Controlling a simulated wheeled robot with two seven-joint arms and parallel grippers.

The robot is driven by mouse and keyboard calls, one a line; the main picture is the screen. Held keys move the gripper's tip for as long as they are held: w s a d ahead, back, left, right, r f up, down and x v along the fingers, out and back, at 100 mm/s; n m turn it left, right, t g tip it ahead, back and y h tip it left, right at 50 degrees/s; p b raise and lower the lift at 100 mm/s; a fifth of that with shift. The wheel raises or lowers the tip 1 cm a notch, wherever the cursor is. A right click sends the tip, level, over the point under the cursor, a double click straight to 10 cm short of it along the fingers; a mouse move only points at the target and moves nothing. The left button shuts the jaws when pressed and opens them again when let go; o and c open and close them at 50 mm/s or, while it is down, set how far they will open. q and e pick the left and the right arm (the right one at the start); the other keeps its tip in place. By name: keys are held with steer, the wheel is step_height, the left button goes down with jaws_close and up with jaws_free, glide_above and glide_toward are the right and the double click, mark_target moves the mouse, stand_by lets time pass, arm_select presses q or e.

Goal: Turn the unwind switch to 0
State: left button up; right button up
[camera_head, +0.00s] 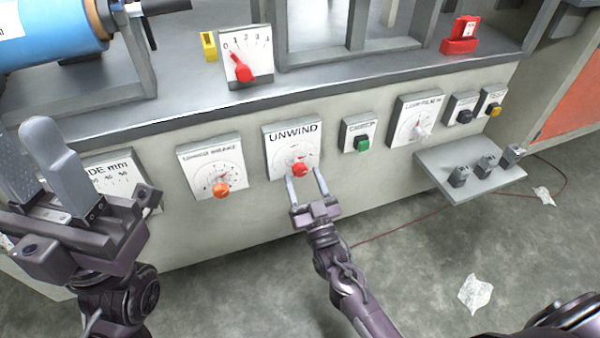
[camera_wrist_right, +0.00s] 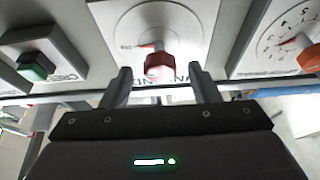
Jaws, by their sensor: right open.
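The unwind switch is a red knob (camera_head: 299,169) on a white panel marked UNWIND (camera_head: 292,135), on the front of the machine. In the right wrist view the red knob (camera_wrist_right: 160,67) sits just beyond and between my fingertips, and its red pointer lies toward the left there. My right gripper (camera_head: 305,176) is open, its two fingers on either side of and just below the knob. Whether a finger touches the knob I cannot tell. My left gripper (camera_head: 35,155) is at the left, raised in front of the machine, its fingers apart and empty.
An orange knob panel (camera_head: 210,160) is left of the unwind panel. A green button (camera_head: 362,143) and a white-knob dial (camera_head: 416,120) are to its right. A grey shelf (camera_head: 440,165) with several small switches juts out further right. Scraps (camera_head: 475,293) lie on the floor.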

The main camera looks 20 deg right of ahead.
mark_target(301, 174)
steer(key=shift+x, duration=1.6)
steer(key=shift+f, duration=0.1)
steer(key=shift+c, duration=0.3)
steer(key=c, duration=0.9)
